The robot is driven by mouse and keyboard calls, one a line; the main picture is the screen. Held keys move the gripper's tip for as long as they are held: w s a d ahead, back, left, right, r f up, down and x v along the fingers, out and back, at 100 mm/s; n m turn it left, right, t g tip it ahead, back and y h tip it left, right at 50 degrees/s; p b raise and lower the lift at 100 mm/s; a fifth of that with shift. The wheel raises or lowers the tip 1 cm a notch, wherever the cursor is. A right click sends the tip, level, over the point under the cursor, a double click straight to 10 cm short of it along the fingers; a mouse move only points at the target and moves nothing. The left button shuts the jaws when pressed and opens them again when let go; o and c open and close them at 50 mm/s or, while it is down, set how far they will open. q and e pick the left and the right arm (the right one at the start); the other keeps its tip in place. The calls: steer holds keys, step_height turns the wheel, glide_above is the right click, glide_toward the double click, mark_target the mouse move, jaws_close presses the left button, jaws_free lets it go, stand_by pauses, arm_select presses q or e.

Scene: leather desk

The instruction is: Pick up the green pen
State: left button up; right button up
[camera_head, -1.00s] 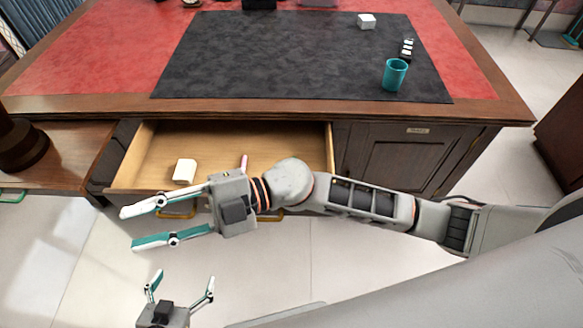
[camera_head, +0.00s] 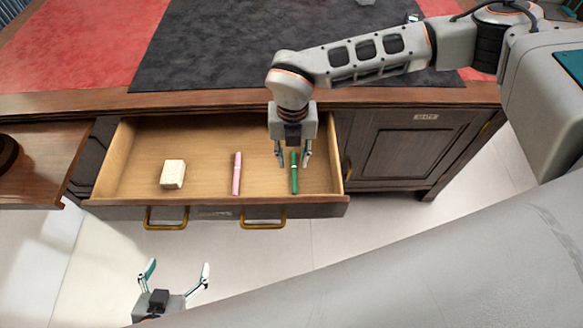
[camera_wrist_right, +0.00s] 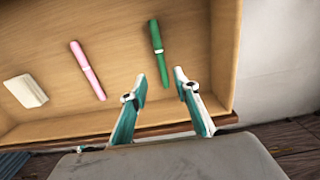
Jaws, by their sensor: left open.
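The green pen (camera_head: 294,172) lies in the open drawer, near its right end, with its long side pointing front to back. It also shows in the right wrist view (camera_wrist_right: 158,53). My right gripper (camera_head: 293,160) is over the drawer above the pen, its fingers pointing down, one on either side of the pen in the head view. In the right wrist view its fingers (camera_wrist_right: 160,82) are apart with nothing between the tips; the pen lies beyond them. My left gripper (camera_head: 177,268) is open and empty, in front of the drawer, low in the head view.
A pink pen (camera_head: 237,174) and a cream block (camera_head: 173,174) lie in the same drawer (camera_head: 205,150), left of the green pen. Drawer walls surround them, with the desk edge (camera_head: 200,103) behind. The drawer front has two brass handles (camera_head: 262,220).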

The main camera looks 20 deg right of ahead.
mark_target(294, 177)
steer(key=shift+s+f, duration=0.25)
steer(key=shift+f, duration=0.55)
steer(key=shift+d+f+b, duration=0.15)
steer(key=shift+f+b, duration=0.35)
steer(key=shift+f, duration=2.1)
